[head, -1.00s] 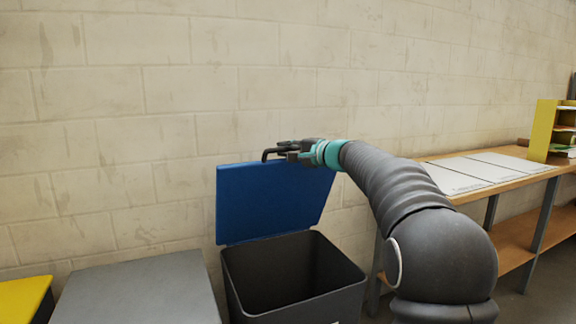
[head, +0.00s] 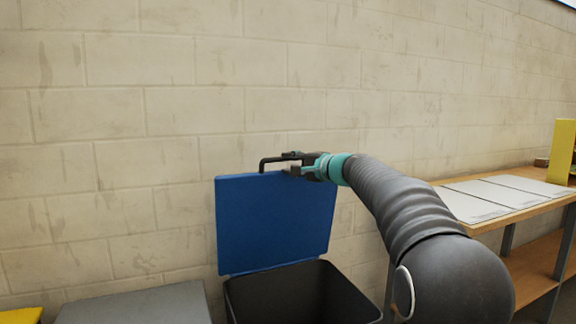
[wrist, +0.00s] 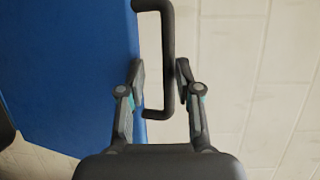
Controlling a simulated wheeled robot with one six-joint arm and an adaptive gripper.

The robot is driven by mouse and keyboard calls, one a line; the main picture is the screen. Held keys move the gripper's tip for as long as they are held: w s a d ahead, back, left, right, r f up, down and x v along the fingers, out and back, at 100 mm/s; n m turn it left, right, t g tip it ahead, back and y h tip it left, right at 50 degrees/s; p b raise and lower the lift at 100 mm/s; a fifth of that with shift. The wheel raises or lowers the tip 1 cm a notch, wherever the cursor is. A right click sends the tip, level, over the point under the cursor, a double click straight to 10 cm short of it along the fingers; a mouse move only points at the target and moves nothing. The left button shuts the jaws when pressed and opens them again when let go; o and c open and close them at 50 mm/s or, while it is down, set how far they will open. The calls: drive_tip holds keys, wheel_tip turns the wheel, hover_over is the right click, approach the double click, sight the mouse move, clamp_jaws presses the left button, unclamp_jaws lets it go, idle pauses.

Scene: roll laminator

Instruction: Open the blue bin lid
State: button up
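The blue bin lid (head: 275,225) stands raised and close to upright at the back of the dark grey bin (head: 300,290), whose mouth is open. In the wrist view the lid (wrist: 65,60) fills the left side. Its black handle (wrist: 168,50) juts out from the lid's edge and also shows in the head view (head: 264,163). My gripper (wrist: 160,78) is at the handle by the lid's top edge, with one finger on each side of the bar. The fingers stand apart, with a gap between the left finger and the bar. The right finger is very near it; contact is unclear.
A block wall (head: 150,150) is close behind the lid. A grey-topped bin (head: 140,305) and a yellow one (head: 22,315) stand to the left. A wooden table (head: 500,222) with white sheets (head: 470,205) and a yellow rack (head: 562,150) is to the right.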

drive_tip(key=v, duration=1.1)
drive_tip(key=shift+s, duration=0.45)
